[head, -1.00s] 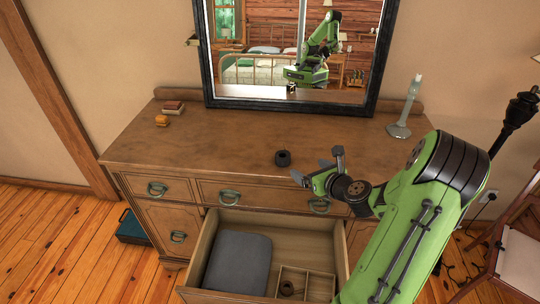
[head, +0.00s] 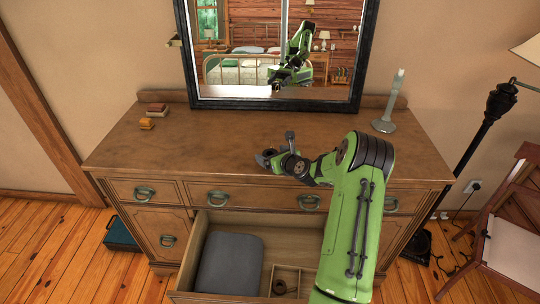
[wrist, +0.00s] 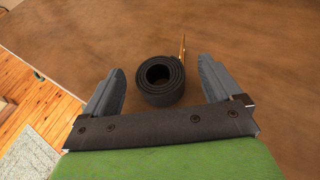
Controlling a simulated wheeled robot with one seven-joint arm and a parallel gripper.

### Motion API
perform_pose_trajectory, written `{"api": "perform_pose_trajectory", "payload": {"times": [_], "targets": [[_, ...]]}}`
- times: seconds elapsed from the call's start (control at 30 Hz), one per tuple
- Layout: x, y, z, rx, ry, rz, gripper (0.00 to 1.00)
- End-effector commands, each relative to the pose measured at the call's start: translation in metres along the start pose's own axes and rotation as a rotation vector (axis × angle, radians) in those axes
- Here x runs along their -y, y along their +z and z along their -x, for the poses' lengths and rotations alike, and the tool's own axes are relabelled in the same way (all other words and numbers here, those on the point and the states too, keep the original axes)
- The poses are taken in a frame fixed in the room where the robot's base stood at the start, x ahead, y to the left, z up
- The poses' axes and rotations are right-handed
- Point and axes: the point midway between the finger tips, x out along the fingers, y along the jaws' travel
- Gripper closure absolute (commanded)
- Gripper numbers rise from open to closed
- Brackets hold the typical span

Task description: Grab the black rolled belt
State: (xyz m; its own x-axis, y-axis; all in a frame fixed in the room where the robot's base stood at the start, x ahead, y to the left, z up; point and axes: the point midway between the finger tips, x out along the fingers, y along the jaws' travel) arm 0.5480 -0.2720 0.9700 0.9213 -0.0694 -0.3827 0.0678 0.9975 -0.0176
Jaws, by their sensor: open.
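The black rolled belt (wrist: 161,82) sits on the dresser top, coiled on its side with a brass-coloured buckle piece at its right. In the wrist view it appears between the two fingers of my gripper (wrist: 162,75), with a gap on each side. My gripper is open and holds nothing. In the head view my gripper (head: 277,150) is low over the middle of the dresser top (head: 180,150), and it mostly hides the belt there.
An open drawer (head: 187,268) below holds a folded grey cloth (head: 231,264) and a divider with a dark coiled item (head: 279,287). A mirror (head: 190,60) stands behind.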

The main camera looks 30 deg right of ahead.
Motion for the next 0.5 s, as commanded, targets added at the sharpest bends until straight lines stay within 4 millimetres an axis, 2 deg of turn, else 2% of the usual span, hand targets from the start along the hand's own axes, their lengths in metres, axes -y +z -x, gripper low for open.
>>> {"api": "perform_pose_trajectory", "payload": {"times": [0.07,0.4,0.47,0.5], "targets": [[0.0001,0.0002,0.0003,0.0,0.0,0.0,0.11],[-0.0001,0.0002,0.0006,0.0,0.0,0.001,0.64],[-0.0001,0.0002,0.0007,0.0,0.0,0.001,0.73],[-0.0001,0.0009,0.0007,0.002,0.0,0.001,0.74]]}}
